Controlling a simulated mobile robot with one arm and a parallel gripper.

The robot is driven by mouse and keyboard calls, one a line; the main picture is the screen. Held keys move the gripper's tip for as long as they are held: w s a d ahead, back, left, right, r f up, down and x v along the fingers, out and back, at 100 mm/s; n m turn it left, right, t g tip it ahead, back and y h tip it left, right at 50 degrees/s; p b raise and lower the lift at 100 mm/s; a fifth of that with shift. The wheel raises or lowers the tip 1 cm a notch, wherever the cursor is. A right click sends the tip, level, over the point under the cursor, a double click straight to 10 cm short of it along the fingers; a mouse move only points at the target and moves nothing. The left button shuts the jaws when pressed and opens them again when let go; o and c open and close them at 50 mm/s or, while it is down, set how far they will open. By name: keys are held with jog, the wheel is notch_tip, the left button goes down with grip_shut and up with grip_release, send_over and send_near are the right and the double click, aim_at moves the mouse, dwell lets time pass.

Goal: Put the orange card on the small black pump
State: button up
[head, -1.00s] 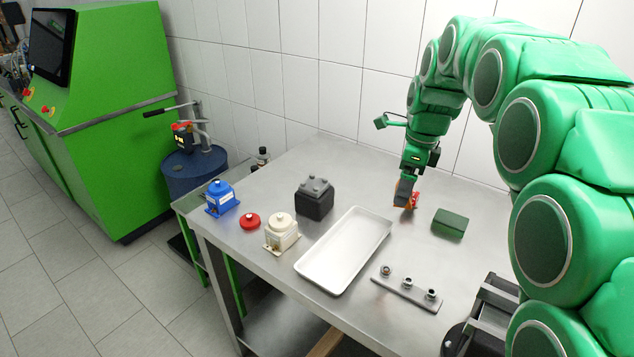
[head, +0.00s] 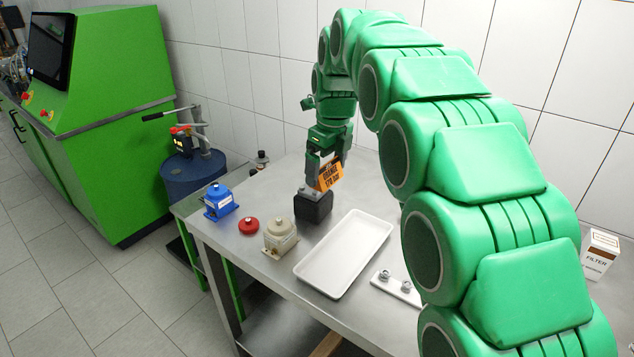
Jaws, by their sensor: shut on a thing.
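The orange card (head: 330,177) with black print is held upright and slightly tilted in my gripper (head: 322,178). My gripper is shut on it, above and just behind the small black pump (head: 313,208). The pump is a dark block with a grey top, standing on the metal table. The card's lower edge is close to the pump's top; I cannot tell whether they touch. The gripper fingers partly hide the card, and the card and gripper cover part of the pump's top.
A white tray (head: 344,254) lies right of the pump. A cream pump (head: 281,238), a red cap (head: 249,226) and a blue pump (head: 219,202) stand to the left. A plate with fittings (head: 397,287) is partly hidden by my arm. A filter box (head: 600,254) is at far right.

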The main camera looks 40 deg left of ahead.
jog(key=shift+w+a+f, duration=3.85)
jog(key=shift+a+f, duration=0.1)
jog(key=shift+f, duration=0.1)
jog(key=shift+a+f, duration=0.1)
jog(key=shift+w+a+f, duration=0.1)
jog(key=shift+w+f, duration=0.1)
jog(key=shift+f, duration=1.6)
jog(key=shift+f, duration=0.1)
jog(key=o, duration=0.7)
